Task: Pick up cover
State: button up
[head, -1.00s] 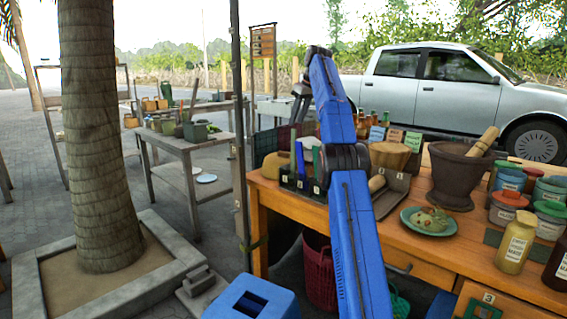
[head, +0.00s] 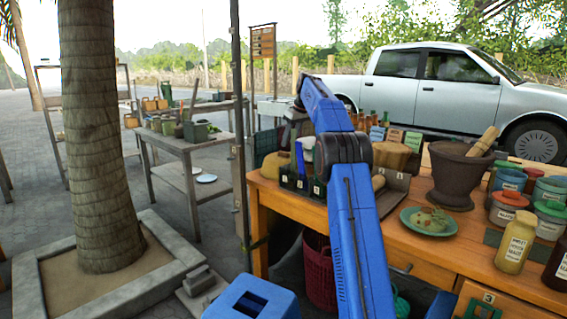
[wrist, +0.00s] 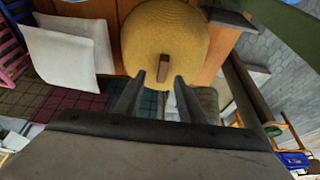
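The cover (wrist: 190,32) is a round, yellow woven dome with a brown upright handle (wrist: 164,68), at the top middle of the wrist view. In the head view, a yellowish rounded shape (head: 271,165) at the left end of the wooden table looks like the same cover, partly hidden by small dark containers. My gripper (wrist: 155,80) is open and empty in the wrist view. Its two dark fingertips point toward the cover, with the handle just beyond and between them; I see no contact. In the head view my blue arm hides most of the gripper.
Small dark numbered containers (head: 300,183) stand beside the cover. A brown mortar (head: 459,175), a green plate (head: 429,221) and several jars (head: 508,205) fill the table's right. White sheets (wrist: 68,55) lie left of the cover in the wrist view. A thin pole (head: 239,120) stands left of the table.

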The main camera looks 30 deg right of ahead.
jog(key=shift+a+x, duration=0.15)
jog(key=shift+x, duration=1.15)
jog(key=shift+a+x, duration=0.15)
jog(key=shift+x, duration=1.1)
grip_shut()
